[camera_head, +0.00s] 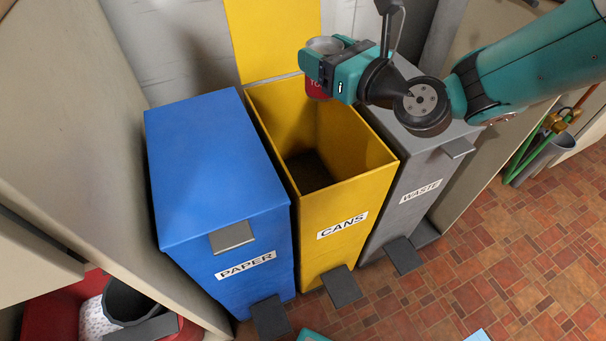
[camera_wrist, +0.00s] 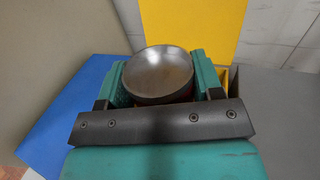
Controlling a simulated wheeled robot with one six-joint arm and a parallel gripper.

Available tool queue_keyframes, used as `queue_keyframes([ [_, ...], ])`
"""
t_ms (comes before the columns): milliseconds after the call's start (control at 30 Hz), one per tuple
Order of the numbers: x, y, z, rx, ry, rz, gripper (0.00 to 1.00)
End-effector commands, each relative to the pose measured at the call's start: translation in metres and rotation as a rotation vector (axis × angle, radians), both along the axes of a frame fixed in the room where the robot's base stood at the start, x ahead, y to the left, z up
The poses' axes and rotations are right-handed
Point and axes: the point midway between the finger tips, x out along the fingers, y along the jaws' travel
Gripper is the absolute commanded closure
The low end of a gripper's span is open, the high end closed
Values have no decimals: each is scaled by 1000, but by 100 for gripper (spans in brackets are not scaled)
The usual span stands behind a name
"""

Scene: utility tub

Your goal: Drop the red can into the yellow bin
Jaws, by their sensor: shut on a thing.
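The red can (camera_head: 317,90) is held upright between the fingers of my gripper (camera_head: 330,62), over the back part of the open yellow bin. Its silver top (camera_wrist: 158,73) shows between the two teal fingers in the wrist view, and my gripper (camera_wrist: 160,82) is shut on it there. Most of the can's side is hidden by the gripper. The yellow bin (camera_head: 345,212), labelled CANS, stands with its lid (camera_head: 272,38) raised against the wall. Its visible inside is dark at the bottom, and I see no cans in it.
A closed blue bin (camera_head: 210,165) labelled PAPER stands left of the yellow bin. A closed grey bin (camera_head: 415,185) labelled WASTE stands to its right, under my arm. A beige panel (camera_head: 60,120) is at the left.

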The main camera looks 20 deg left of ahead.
Motion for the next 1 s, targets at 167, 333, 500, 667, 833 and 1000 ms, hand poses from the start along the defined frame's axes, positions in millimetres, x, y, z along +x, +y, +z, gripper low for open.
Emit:
queue_keyframes([
  [167, 0, 0, -20, 0, 0, 0, 63],
  [333, 0, 0, -41, 0, 1, 0, 63],
  [500, 0, 0, -55, 0, 1, 0, 63],
  [667, 0, 0, -56, 0, 1, 0, 63],
  [833, 0, 0, -55, 0, 1, 0, 63],
  [1000, 0, 0, -55, 0, 1, 0, 10],
])
